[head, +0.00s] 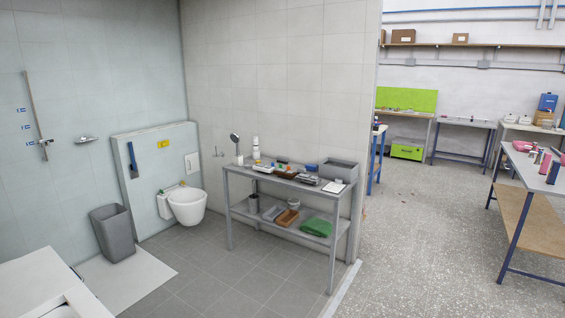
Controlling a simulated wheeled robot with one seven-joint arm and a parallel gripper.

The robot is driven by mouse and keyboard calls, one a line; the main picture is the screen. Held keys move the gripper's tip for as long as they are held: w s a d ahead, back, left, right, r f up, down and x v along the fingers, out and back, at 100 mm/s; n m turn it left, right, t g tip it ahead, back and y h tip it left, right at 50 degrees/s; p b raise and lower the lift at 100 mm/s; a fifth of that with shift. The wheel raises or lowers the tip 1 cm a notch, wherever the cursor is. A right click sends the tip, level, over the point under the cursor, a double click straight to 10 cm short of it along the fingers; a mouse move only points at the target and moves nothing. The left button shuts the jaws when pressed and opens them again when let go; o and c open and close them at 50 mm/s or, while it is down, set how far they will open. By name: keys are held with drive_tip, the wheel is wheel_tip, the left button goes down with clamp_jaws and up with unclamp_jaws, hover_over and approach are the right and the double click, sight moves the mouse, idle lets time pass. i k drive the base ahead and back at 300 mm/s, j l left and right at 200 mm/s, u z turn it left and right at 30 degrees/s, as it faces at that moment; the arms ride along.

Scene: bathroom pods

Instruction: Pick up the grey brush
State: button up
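I cannot pick out the grey brush for certain; the items are small at this distance. A grey metal table (233,182) stands against the tiled partition wall, with several small items on its top. Among them are a dark grey item (308,179) near the middle right and a white sheet or board (334,187) near the right end. An upright item with a round grey head (235,138) stands at the table's left end; I cannot tell whether it is a brush. My gripper is not in view.
The table's lower shelf holds a green cloth (316,227) and a brown box (287,217). A white toilet (187,206) and a grey bin (113,233) stand to the left. The tiled floor (205,270) before the table is clear. Workbenches stand at the far right.

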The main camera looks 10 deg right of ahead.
sight(280, 159)
drive_tip(key=u, duration=1.25)
drive_tip(key=z, duration=1.6)
drive_tip(key=u, duration=0.25)
drive_tip(key=i+l, duration=0.1)
drive_tip(key=i, duration=2.75)
drive_tip(key=i+u, duration=0.1)
drive_tip(key=i, duration=1.2)
drive_tip(key=i+l+u, duration=0.15)
drive_tip(key=i, duration=1.15)
